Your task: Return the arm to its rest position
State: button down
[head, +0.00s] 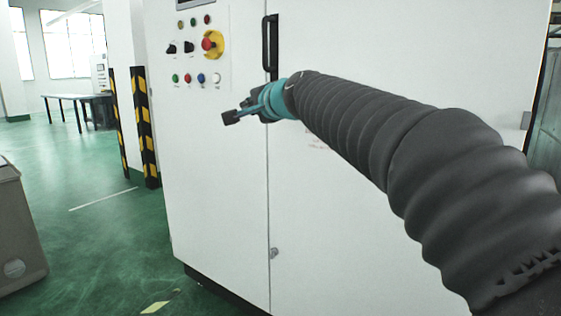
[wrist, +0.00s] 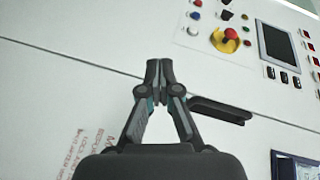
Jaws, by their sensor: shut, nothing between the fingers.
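My gripper (head: 232,117) is at the end of my outstretched arm, in front of the white cabinet (head: 215,190) and left of its dark door handle (head: 270,46) in the head view. In the wrist view my gripper (wrist: 159,72) has its fingertips together with nothing between them. The door handle (wrist: 221,108) shows just right of the fingers there. I cannot tell whether the gripper touches the cabinet.
A control panel with a red emergency button (head: 209,43) is on the cabinet's upper left. Black-and-yellow posts (head: 145,125) stand left of it. A grey bin (head: 18,230) is at the left edge. Green floor (head: 95,240) between is mostly clear. A table (head: 70,98) stands far back.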

jog(key=s+d+f+n+g+h, duration=0.2)
jog(key=s+d+f+n+g, duration=0.15)
jog(key=s+f, duration=0.55)
jog(key=s+d+f+n+g+h, duration=0.25)
jog(key=s+d+f+n, duration=0.2)
jog(key=f, duration=0.85)
jog(key=s+d+f+h, duration=0.1)
jog(key=s+d+f, duration=0.3)
jog(key=s, duration=0.3)
jog(key=s+d+f+g+h, duration=0.1)
jog(key=s+d+f, duration=0.3)
jog(key=s+d, duration=0.2)
jog(key=s+d+f+g+h, duration=0.1)
jog(key=s+d+f+h, duration=0.1)
jog(key=s+d+f, duration=0.3)
jog(key=s, duration=0.4)
jog(key=shift+s+d, duration=0.2)
jog(key=shift+s, duration=0.1)
